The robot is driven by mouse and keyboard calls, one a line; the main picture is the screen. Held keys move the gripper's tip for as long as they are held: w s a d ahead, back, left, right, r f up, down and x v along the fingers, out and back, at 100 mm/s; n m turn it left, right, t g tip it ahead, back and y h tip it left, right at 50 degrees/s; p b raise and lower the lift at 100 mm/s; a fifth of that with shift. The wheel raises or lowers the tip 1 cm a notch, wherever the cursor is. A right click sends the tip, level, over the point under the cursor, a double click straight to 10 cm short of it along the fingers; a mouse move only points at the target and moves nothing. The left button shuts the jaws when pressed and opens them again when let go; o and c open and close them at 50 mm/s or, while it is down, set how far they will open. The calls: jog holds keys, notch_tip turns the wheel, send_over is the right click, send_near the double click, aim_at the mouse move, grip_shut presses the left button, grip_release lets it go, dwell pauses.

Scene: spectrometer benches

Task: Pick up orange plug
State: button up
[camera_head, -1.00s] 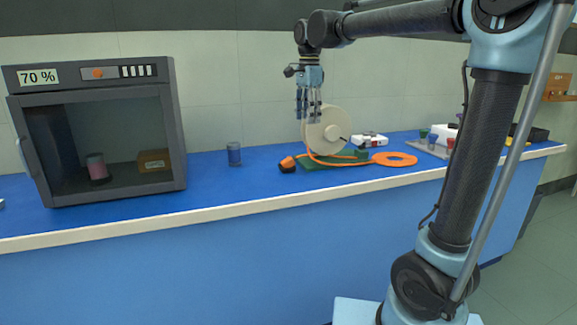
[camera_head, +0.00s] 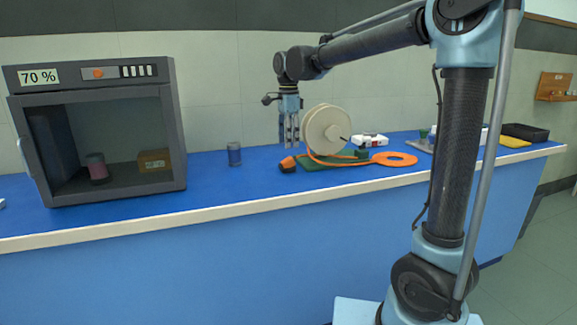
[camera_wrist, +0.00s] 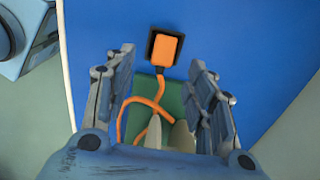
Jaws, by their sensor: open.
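The orange plug (camera_head: 288,164) lies on the blue bench top, at the left end of an orange cable. It has a dark edge and also shows in the wrist view (camera_wrist: 165,50), just beyond and between my fingertips. The orange cable (camera_wrist: 138,102) runs from it back between my fingers. My gripper (camera_head: 289,143) hangs pointing down above the plug, apart from it. In the wrist view its two fingers (camera_wrist: 160,70) are spread wide with nothing held between them.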

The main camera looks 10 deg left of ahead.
aim_at(288, 158)
jog(key=shift+w+a+f, duration=0.1)
jog(key=shift+w+f, duration=0.05)
jog(key=shift+f, duration=1.65)
jog(key=shift+w+f, duration=0.15)
jog(key=shift+f, duration=1.6)
grip_shut()
